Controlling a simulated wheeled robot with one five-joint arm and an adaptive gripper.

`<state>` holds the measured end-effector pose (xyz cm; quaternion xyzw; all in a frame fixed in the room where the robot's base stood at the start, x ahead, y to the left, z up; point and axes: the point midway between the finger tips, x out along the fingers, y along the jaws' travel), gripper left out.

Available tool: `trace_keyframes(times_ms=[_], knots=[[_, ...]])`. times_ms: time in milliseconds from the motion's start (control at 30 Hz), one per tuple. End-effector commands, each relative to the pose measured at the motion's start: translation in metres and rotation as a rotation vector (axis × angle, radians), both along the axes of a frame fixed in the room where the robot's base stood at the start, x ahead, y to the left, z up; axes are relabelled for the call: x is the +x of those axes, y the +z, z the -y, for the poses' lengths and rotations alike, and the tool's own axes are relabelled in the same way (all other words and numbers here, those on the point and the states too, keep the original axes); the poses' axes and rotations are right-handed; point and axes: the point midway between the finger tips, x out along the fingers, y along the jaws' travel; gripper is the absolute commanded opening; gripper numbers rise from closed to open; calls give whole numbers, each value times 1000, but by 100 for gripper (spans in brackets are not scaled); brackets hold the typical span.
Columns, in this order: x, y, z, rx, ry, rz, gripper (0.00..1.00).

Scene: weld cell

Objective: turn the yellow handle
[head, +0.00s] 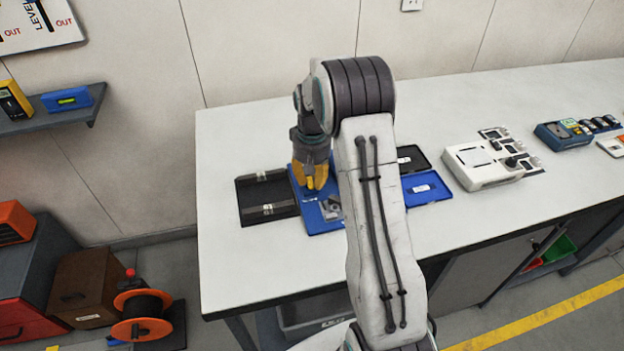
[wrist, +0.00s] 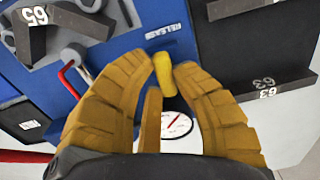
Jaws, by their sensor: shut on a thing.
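The yellow handle (wrist: 162,62) shows in the wrist view on a blue panel (wrist: 165,40), just below the printed word RELEASE. My gripper (wrist: 165,70) has its orange-brown fingertips closed on both sides of the handle. The handle's lower part is partly hidden by the fingers. In the head view my gripper (head: 311,178) points down at the blue panel (head: 323,222) on the white bench. The handle cannot be told apart from the fingers there. A round white gauge (wrist: 178,124) with a red needle shows between the fingers.
A red-handled lever (wrist: 66,77) and a grey clamp-like part lie left of the handle. A dark tray (head: 250,210) borders the panel's left in the head view. A smaller blue tray (head: 424,190) and a white device (head: 482,165) stand to the right on the bench (head: 240,260).

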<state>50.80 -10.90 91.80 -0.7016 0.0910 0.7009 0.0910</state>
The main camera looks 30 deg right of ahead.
Motion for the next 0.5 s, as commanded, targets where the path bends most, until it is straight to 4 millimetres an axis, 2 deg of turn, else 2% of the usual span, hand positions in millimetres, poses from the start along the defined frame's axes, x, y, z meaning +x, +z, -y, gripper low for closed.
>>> trace_keyframes(times_ms=[500], knots=[[-1,-2,0,1,76,-4,0]])
